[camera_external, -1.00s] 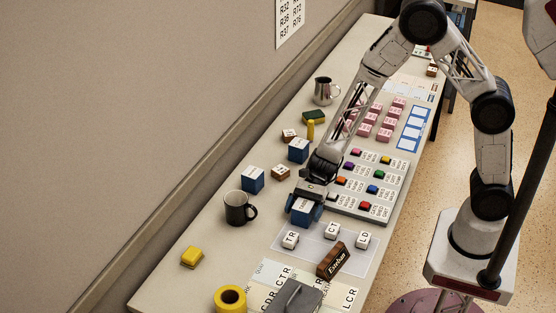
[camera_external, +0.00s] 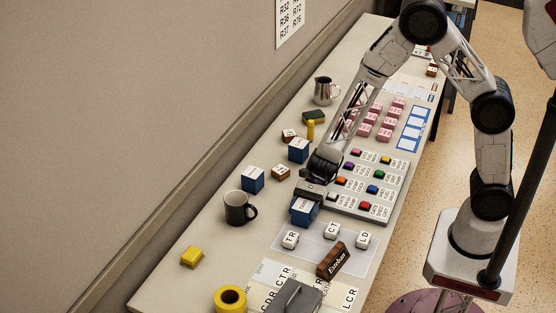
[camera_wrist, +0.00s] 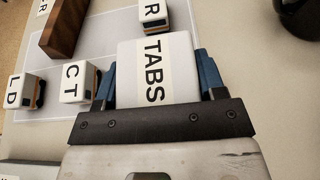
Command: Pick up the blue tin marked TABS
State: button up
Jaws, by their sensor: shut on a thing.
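The blue tin marked TABS (camera_external: 304,211) is between the fingers of my gripper (camera_external: 311,196), at the near end of the button panel. In the wrist view, its white top with the black word TABS (camera_wrist: 155,75) fills the space between the two blue-tipped fingers of my gripper (camera_wrist: 158,85), which is shut on the tin. The tin appears upright. I cannot tell whether its base touches the table or is slightly above it. Its lower sides are partly hidden by the fingers.
White-topped blocks TR (camera_external: 290,239), CT (camera_external: 332,230) and LD (camera_external: 364,240) stand close by on a pale mat. A brown Esteban nameplate (camera_external: 333,261) is near them. A dark mug (camera_external: 237,209) stands left, and two other blue tins (camera_external: 252,180) stand farther back. The button panel (camera_external: 345,207) lies right.

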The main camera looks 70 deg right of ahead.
aim_at(303, 209)
jog(key=shift+r, duration=0.1)
jog(key=shift+r, duration=1)
jog(key=shift+s+d+r, duration=0.15)
jog(key=shift+s+r, duration=0.2)
jog(key=shift+r, duration=0.35)
jog(key=s+d, duration=0.2)
jog(key=s, duration=0.2)
jog(key=s+d+r, duration=0.1)
jog(key=s+d, duration=0.1)
jog(key=s, duration=0.3)
jog(key=s+d, duration=0.2)
jog(key=s, duration=0.3)
jog(key=shift+r, duration=0.2)
